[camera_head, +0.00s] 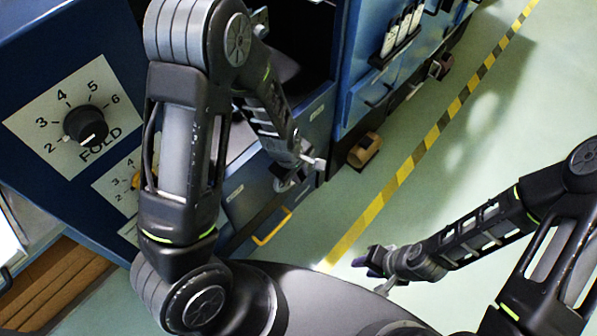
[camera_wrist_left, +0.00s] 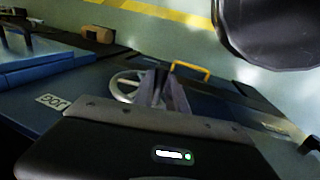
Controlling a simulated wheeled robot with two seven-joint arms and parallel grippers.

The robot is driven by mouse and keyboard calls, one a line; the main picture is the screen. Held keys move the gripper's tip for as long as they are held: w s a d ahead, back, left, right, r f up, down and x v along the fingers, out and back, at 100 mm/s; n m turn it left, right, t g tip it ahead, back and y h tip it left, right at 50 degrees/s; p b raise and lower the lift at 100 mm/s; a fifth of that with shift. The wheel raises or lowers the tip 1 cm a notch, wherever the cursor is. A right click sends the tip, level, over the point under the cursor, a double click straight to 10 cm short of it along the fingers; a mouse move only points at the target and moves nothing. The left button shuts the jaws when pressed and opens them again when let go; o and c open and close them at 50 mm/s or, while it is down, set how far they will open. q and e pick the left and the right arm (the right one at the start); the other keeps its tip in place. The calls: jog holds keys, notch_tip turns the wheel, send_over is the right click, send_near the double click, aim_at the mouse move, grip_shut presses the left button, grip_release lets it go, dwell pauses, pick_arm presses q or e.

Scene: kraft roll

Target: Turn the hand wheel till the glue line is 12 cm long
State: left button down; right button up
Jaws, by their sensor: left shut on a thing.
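The hand wheel (camera_wrist_left: 124,86) shows in the left wrist view as a pale ring with spokes on the dark blue machine. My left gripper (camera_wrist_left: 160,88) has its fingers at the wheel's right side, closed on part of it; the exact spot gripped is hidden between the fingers. No glue line can be made out in either view.
A FOLD dial (camera_head: 86,126) and a second dial with an orange knob (camera_head: 136,180) are on the panel at left. A yellow handle (camera_head: 271,227) sticks out of the machine front. A brown block (camera_head: 364,150) is near the striped floor line (camera_head: 430,138). The floor at right is clear.

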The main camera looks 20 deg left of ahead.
dwell(0.8)
pick_arm(q)
jog(key=p, duration=0.1)
jog(key=w+g+p, duration=0.1)
jog(key=shift+d+r+p, duration=0.2)
jog(key=shift+r+p, duration=0.1)
jog(key=shift+r, duration=0.1)
jog(key=w+g+y, duration=0.1)
jog(key=w+d+g+b, duration=0.1)
jog(key=w+g, duration=0.1)
jog(key=w+g+y, duration=0.1)
jog(key=g, duration=0.1)
jog(key=shift+w+d+f+y, duration=0.2)
jog(key=shift+d+y, duration=0.1)
jog(key=shift+d, duration=0.05)
jog(key=shift+g, duration=0.3)
jog(key=c, duration=1.3)
grip_release()
jog(key=shift+c, duration=0.2)
jog(key=shift+r, duration=0.1)
